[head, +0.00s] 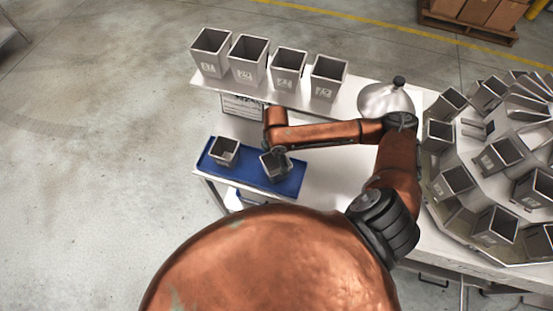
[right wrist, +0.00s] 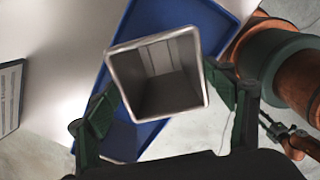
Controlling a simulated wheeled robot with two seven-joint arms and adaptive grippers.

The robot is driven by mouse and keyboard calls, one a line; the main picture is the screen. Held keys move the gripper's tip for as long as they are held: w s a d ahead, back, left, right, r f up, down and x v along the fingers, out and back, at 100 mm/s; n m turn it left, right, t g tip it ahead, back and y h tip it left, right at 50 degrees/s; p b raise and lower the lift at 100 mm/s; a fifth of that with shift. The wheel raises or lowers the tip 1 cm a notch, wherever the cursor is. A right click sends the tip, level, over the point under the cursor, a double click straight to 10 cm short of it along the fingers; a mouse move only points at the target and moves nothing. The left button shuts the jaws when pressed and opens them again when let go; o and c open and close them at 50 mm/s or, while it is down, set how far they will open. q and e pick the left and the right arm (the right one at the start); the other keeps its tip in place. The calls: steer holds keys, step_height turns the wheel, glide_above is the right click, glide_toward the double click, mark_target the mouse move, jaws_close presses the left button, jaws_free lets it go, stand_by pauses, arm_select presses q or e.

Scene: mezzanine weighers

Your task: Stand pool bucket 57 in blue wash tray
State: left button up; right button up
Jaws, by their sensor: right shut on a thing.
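The blue wash tray (head: 247,174) lies on the near left part of the table; its blue floor and rim also show in the right wrist view (right wrist: 127,40). My right gripper (head: 276,153) is shut on a grey square bucket (head: 275,167) over the tray's right half. In the right wrist view this bucket (right wrist: 157,85) sits between the two fingers, its open mouth facing the camera. It looks slightly tilted in the head view. I cannot tell whether its base touches the tray, and its number is not readable. Another bucket (head: 224,152) stands in the tray's left half. My left gripper is not in view.
Several numbered buckets (head: 288,67) stand in a row on a raised shelf (head: 268,96) behind the tray. A rounded metal thing with a black knob (head: 385,97) is right of them. A large round weigher with many buckets (head: 490,160) fills the right side.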

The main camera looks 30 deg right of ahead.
steer(key=shift+w+f, duration=0.1)
steer(key=o, duration=2.1)
steer(key=shift+f, duration=0.1)
steer(key=shift+c, duration=0.2)
step_height(320, 180, up, 12)
